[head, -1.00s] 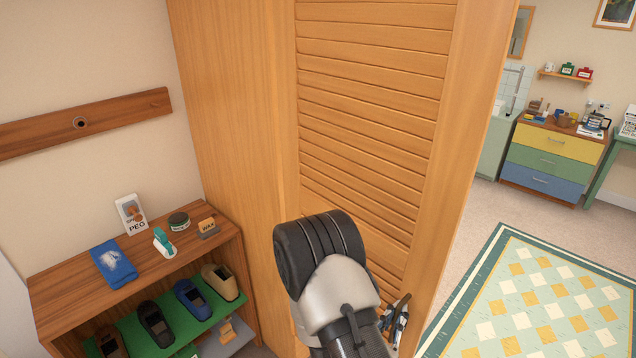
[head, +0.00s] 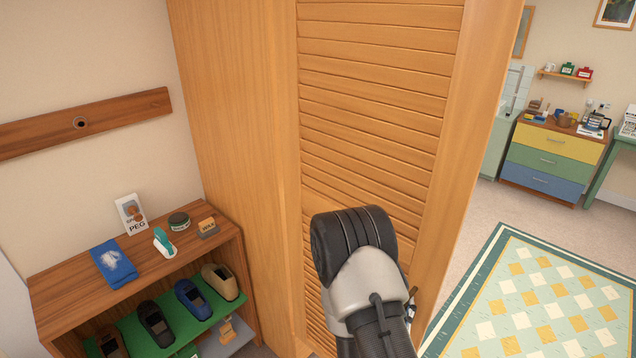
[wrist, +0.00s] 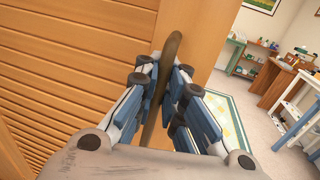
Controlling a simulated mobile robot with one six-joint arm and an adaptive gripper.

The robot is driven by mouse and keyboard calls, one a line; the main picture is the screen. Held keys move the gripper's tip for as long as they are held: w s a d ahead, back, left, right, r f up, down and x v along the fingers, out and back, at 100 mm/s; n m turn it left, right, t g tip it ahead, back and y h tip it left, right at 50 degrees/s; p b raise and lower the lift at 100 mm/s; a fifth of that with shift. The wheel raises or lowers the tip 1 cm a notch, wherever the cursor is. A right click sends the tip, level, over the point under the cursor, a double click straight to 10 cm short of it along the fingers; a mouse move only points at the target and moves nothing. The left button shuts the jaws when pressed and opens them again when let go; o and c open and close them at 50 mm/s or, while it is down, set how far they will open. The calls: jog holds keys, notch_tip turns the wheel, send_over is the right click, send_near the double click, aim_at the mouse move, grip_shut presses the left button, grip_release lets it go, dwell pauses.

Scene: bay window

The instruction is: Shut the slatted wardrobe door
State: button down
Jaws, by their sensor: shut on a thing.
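The slatted wardrobe door (head: 372,100) is light wood with horizontal slats and a plain stile along its right side. How far it stands open cannot be told. In the wrist view the slats (wrist: 70,60) are at the left and the plain stile is behind the handle. A curved dark brown handle (wrist: 173,48) stands out from the stile. My gripper (wrist: 163,80) is shut on this handle, with one finger on each side. In the head view my arm covers the handle and nearly all of the gripper.
A low wooden shelf (head: 243,290) with shoes and small items stands left of the wardrobe. A wooden rail (head: 120,115) is on the wall above it. Right of the door lie open carpet and a checked rug (head: 545,300). A coloured chest of drawers (head: 550,160) stands farther back.

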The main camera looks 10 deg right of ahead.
aim_at(416, 301)
jog(key=shift+d, duration=0.2)
jog(key=shift+w+d, duration=0.45)
jog(key=shift+d, duration=0.35)
jog(key=shift+w+d+n+t+y, duration=0.5)
jog(key=shift+w+d+y, duration=0.1)
jog(key=shift+d, duration=0.1)
jog(key=shift+d, duration=0.1)
jog(key=shift+p+x, duration=0.35)
jog(key=shift+x, duration=0.55)
jog(key=shift+s+d, duration=0.1)
jog(key=shift+d, duration=0.05)
jog(key=shift+w+d+r+n+t+y+p, duration=0.25)
jog(key=shift+w+p, duration=0.15)
jog(key=shift+p, duration=1.6)
jog(key=shift+w+d+r+n+t+y+p, duration=0.15)
jog(key=shift+w+p, duration=0.3)
jog(key=shift+p, duration=1.5)
